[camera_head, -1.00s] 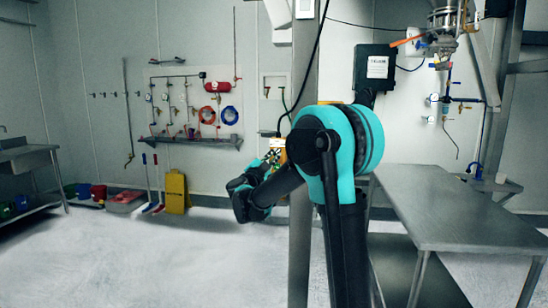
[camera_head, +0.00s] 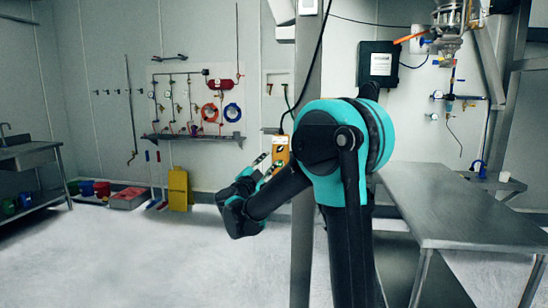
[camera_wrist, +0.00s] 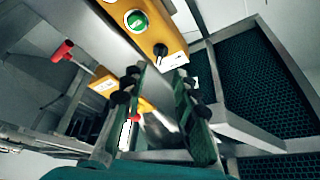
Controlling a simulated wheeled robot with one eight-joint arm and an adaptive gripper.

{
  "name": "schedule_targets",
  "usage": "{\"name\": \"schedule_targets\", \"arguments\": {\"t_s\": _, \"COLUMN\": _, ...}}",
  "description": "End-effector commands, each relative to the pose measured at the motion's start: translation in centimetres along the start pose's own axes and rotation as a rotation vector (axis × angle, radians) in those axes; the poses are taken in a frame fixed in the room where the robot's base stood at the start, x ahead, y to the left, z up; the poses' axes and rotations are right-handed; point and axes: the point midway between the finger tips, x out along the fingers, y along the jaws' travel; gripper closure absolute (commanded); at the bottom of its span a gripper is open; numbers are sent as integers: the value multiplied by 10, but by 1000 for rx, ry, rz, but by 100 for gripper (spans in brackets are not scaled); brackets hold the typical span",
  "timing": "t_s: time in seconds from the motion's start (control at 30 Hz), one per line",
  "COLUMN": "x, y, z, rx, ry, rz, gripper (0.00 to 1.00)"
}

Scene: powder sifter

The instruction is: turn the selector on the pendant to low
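The yellow pendant (camera_head: 281,146) hangs on a cable beside the steel post, just beyond my gripper in the head view. In the wrist view the pendant (camera_wrist: 172,36) fills the top middle, tilted, with a green round button (camera_wrist: 136,20) and a black selector knob (camera_wrist: 160,50) below it. The knob's exact setting is too small to read. My gripper (camera_wrist: 158,76) is open and empty, its two fingers pointing up at the knob end of the pendant. The knob appears just beyond and between the fingertips, apparently apart from them. The gripper (camera_head: 264,164) is small in the head view.
The steel post (camera_head: 302,240) stands right beside the pendant. A steel table (camera_head: 470,212) is on the right. A red-handled part (camera_wrist: 62,51) shows at the left of the wrist view. Open white floor (camera_head: 150,260) lies to the left.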

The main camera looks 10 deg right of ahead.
Motion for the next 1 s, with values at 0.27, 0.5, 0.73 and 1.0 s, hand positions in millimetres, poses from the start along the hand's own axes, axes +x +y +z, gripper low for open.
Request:
{"name": "schedule_targets", "arguments": {"t_s": 0.27, "x": -40, "y": 0, "z": 0, "rx": 0, "ry": -1, "rz": -1, "gripper": 71}}
{"name": "schedule_targets", "arguments": {"t_s": 0.5, "x": -48, "y": 0, "z": 0, "rx": 0, "ry": 1, "rz": 1, "gripper": 71}}
{"name": "schedule_targets", "arguments": {"t_s": 0.73, "x": -47, "y": 0, "z": 0, "rx": -1, "ry": -1, "rz": -4, "gripper": 71}}
{"name": "schedule_targets", "arguments": {"t_s": 1.0, "x": -42, "y": -22, "z": -5, "rx": -36, "ry": -133, "rz": -240, "gripper": 71}}
